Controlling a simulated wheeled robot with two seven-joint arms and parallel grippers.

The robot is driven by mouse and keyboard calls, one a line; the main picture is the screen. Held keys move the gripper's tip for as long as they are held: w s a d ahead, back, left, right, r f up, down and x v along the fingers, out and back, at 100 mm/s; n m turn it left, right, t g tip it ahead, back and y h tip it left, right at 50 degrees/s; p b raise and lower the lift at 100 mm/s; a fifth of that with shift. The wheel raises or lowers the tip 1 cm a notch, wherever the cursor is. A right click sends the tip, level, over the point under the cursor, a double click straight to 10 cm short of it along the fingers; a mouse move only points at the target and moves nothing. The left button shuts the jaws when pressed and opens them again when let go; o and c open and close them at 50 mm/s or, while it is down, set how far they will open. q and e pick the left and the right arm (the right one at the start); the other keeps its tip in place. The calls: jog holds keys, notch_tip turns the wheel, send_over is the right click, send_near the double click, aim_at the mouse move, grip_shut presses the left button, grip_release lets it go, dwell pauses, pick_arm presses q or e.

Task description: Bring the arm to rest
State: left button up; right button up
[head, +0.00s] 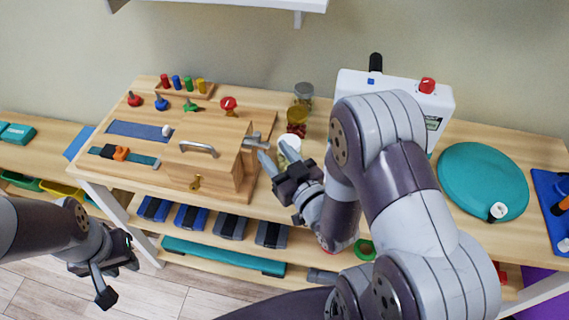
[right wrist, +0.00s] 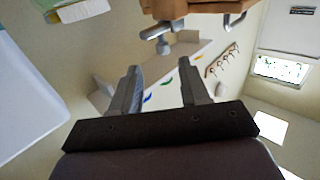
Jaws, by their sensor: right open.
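My right arm (head: 405,180) reaches in from the lower right over the wooden table. My right gripper (head: 277,157) is open beside the right end of a wooden latch box (head: 217,160), near its grey lever handle (head: 256,142). A white cup (head: 289,145) stands close behind the fingers, partly hidden. In the right wrist view the two fingers (right wrist: 158,68) are apart with nothing between them. My left gripper (head: 112,272) hangs low at the left, in front of the table. Its fingers look apart and empty.
The activity board (head: 150,115) holds coloured pegs and knobs. A glass jar (head: 303,92) stands at the back. A white box (head: 440,105) with a red knob is behind my right arm. A teal disc (head: 483,180) lies to the right. Lower shelves hold blue and grey weights (head: 190,217).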

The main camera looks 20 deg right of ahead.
jog(key=s, duration=0.3)
jog(key=shift+s+d, duration=0.2)
jog(key=shift+d, duration=0.15)
jog(key=f+g, duration=0.2)
jog(key=f, duration=0.1)
jog(key=s+d+f+g+h, duration=0.1)
jog(key=f+g, duration=0.1)
jog(key=f, duration=0.1)
jog(key=f+g+h, duration=0.1)
jog(key=f, duration=0.2)
jog(key=shift+s+d+m+g, duration=0.35)
jog(key=shift+d+m+g, duration=0.05)
jog(key=s+g, duration=0.1)
jog(key=d+f+g+h, duration=0.1)
jog(key=g, duration=0.1)
jog(key=shift+s+d+f+p, duration=0.2)
jog(key=shift+s+d+p, duration=0.1)
jog(key=shift+s+p, duration=0.1)
jog(key=g, duration=0.1)
jog(key=s+g, duration=0.1)
jog(key=s+d+m+g+p, duration=0.1)
jog(key=shift+s+r, duration=0.15)
jog(key=shift+r, duration=0.2)
jog(key=s+a+r+g+p, duration=0.1)
jog(key=a+r+g+p, duration=0.1)
jog(key=r, duration=0.4)
jog(key=a+r+g+p, duration=0.1)
jog(key=r+g, duration=0.1)
jog(key=r, duration=0.4)
jog(key=shift+s+a+p, duration=0.35)
